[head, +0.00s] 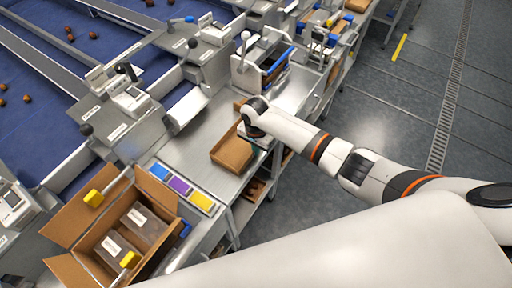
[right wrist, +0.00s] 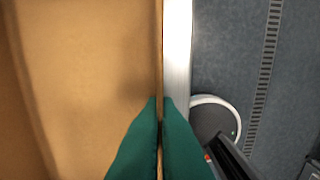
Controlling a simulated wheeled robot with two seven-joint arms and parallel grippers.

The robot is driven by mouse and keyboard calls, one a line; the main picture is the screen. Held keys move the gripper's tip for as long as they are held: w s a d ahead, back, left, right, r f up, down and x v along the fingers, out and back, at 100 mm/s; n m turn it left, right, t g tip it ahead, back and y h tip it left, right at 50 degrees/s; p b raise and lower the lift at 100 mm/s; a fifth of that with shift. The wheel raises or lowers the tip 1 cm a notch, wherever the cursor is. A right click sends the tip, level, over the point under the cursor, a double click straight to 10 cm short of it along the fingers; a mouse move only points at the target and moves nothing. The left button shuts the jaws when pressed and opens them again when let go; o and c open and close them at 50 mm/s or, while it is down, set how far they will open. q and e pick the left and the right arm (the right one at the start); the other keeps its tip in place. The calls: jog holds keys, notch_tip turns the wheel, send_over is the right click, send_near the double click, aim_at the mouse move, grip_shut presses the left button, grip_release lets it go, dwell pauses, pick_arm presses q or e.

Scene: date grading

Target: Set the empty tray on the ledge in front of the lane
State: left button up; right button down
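The empty brown tray (head: 230,153) is at the metal ledge (head: 205,178), in front of the machine's chutes; it looks flat, but I cannot tell whether it rests fully on the metal. My right gripper reaches it from the right, its fingers mostly hidden by the wrist in the head view. In the right wrist view the green fingers (right wrist: 160,108) are close together, one on each side of the tray's thin side wall (right wrist: 158,50). The tray's bare floor (right wrist: 85,70) shows to their left. My left gripper is not in view.
An open carton (head: 68,222) with clear packs stands at the front left. Blue, purple and yellow cards (head: 180,185) lie on the ledge beside it. A metal chute (head: 188,106) and a device with a blue bar (head: 262,68) stand behind.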

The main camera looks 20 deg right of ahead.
jog(key=shift+f, duration=0.15)
jog(key=c, duration=1.7)
grip_release()
notch_tip(320, 180, up, 12)
jog(key=shift+r+b, duration=0.2)
jog(key=shift+b, duration=0.45)
